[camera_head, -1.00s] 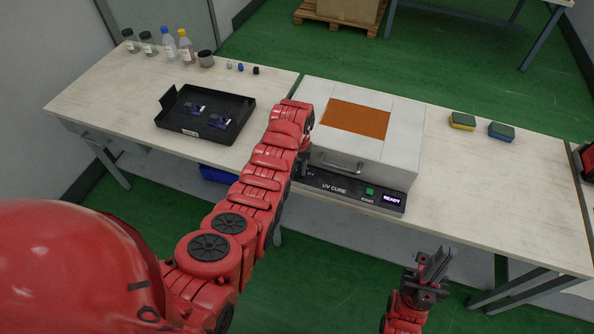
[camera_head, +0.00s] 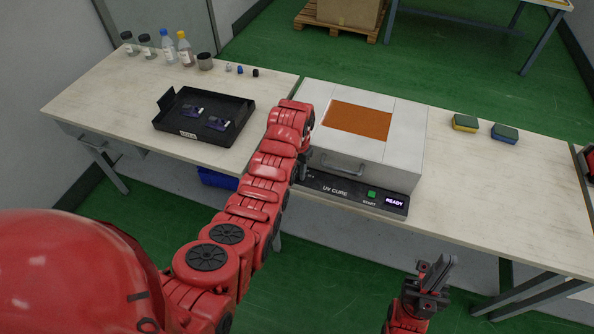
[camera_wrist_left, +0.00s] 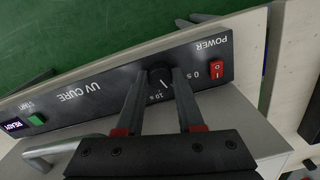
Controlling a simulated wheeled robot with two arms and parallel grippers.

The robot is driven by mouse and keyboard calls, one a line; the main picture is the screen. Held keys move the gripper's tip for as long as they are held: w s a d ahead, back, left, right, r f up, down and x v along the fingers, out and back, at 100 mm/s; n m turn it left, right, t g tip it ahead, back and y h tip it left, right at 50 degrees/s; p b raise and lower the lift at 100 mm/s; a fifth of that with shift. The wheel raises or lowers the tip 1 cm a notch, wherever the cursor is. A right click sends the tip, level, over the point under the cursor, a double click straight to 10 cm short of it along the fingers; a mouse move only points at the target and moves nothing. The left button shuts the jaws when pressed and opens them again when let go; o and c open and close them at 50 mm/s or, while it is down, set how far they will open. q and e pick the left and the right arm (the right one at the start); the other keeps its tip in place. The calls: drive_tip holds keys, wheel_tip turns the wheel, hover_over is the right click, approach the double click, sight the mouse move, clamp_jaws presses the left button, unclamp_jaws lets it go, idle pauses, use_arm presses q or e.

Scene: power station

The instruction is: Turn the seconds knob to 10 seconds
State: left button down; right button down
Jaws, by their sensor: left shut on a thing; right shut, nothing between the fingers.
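The UV cure box (camera_head: 370,155) stands on the table with a black front panel (camera_head: 335,189). In the left wrist view the black seconds knob (camera_wrist_left: 159,77) sits on that panel between the marks "0 s" and "10 s". A short white pointer line shows on the knob, but its exact setting is hard to read. My left gripper (camera_wrist_left: 163,80) is shut on the knob, one finger on each side. In the head view my left arm hides the knob. My right gripper (camera_head: 436,270) is shut and empty, in front of the table.
A red power switch (camera_wrist_left: 217,72) is close beside the knob. The panel also has a green start button (camera_head: 371,194) and a display reading READY (camera_head: 395,202). A black tray (camera_head: 180,136) holds blue items at left. Two sponges (camera_head: 465,122) lie at right.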

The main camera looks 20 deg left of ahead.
sight(297, 172)
use_arm(q)
drive_tip(key=c, duration=0.5)
unclamp_jaws()
drive_tip(key=shift+r, duration=0.1)
drive_tip(key=shift+r, duration=0.3)
wheel_tip(297, 172, up, 6)
drive_tip(key=shift+w+f, duration=0.1)
drive_tip(key=shift+f, duration=0.05)
wheel_tip(297, 172, up, 11)
drive_tip(key=p, duration=1.1)
drive_tip(key=shift+d, duration=0.1)
